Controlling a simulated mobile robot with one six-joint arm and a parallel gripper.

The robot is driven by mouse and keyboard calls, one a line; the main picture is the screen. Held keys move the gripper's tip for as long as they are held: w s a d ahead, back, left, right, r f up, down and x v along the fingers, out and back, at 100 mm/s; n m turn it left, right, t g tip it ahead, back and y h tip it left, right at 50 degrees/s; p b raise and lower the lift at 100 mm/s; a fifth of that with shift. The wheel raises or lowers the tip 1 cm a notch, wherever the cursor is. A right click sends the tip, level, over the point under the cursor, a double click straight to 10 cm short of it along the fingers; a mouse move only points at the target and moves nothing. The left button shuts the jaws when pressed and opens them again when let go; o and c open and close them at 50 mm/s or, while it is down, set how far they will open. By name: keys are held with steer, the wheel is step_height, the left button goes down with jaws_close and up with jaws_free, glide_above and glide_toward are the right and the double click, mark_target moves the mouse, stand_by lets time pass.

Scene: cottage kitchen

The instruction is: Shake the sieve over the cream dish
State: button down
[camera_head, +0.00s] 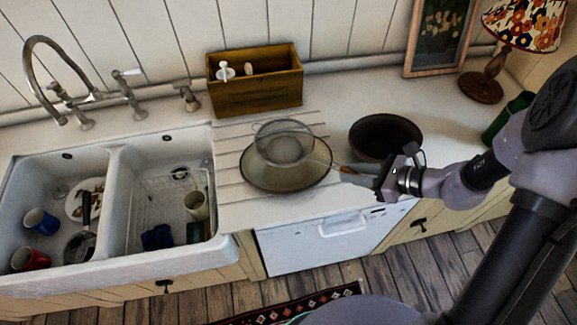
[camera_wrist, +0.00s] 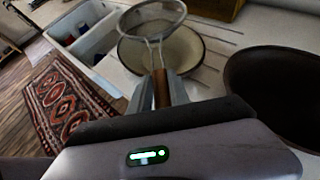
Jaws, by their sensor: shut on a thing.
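The sieve (camera_head: 284,146) is a round wire-mesh bowl with a thin rim, and it is held above the cream dish. The cream dish (camera_head: 262,180) is wide and shallow with a dark rim, and it stands on the grooved drainboard. My gripper (camera_head: 363,175) is to the right of the dish, shut on the sieve's handle. In the wrist view, the brown handle (camera_wrist: 161,88) is between my fingers. The mesh (camera_wrist: 153,17) there overlaps the far left part of the dish (camera_wrist: 185,55). I cannot tell whether the mesh holds anything.
A dark brown bowl (camera_head: 385,136) stands close right of the dish, near my gripper. A wooden box (camera_head: 256,92) stands behind. The double sink (camera_head: 109,180) with mugs and dishes is to the left. A lamp (camera_head: 483,86) and green bottle (camera_head: 507,118) are at right.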

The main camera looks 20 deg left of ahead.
steer(key=shift+s+a, duration=0.15)
steer(key=shift+s, duration=0.5)
step_height(320, 180, up, 6)
steer(key=p, duration=0.4)
steer(key=shift+r, duration=0.1)
